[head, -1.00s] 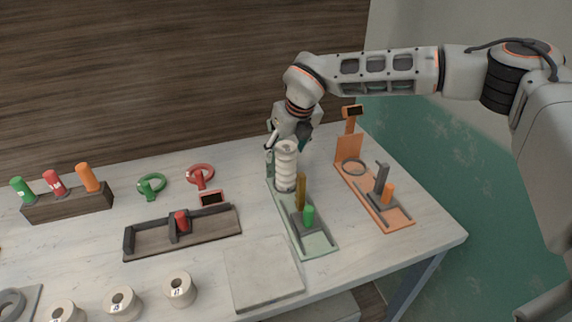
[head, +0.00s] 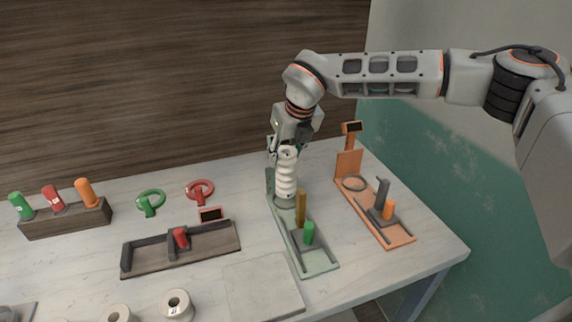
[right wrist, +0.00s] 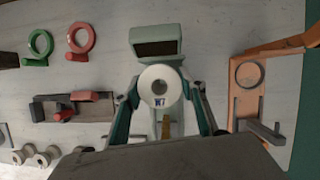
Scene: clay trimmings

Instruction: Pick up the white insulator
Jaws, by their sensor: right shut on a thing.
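The white insulator (head: 287,180) is a ribbed white cylinder, upright over the ring at the back end of the pale green stand (head: 319,257). My right gripper (head: 285,156) comes down from above and is shut on its upper part. In the right wrist view the insulator's round labelled top (right wrist: 160,76) sits between the two fingers of my right gripper (right wrist: 163,100). I cannot tell for sure whether its base touches the stand. My left gripper is not in view.
An orange stand (head: 398,236) is to the right. A dark tray (head: 152,262) with a red peg is to the left. A flat grey slab (head: 262,288) is in front.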

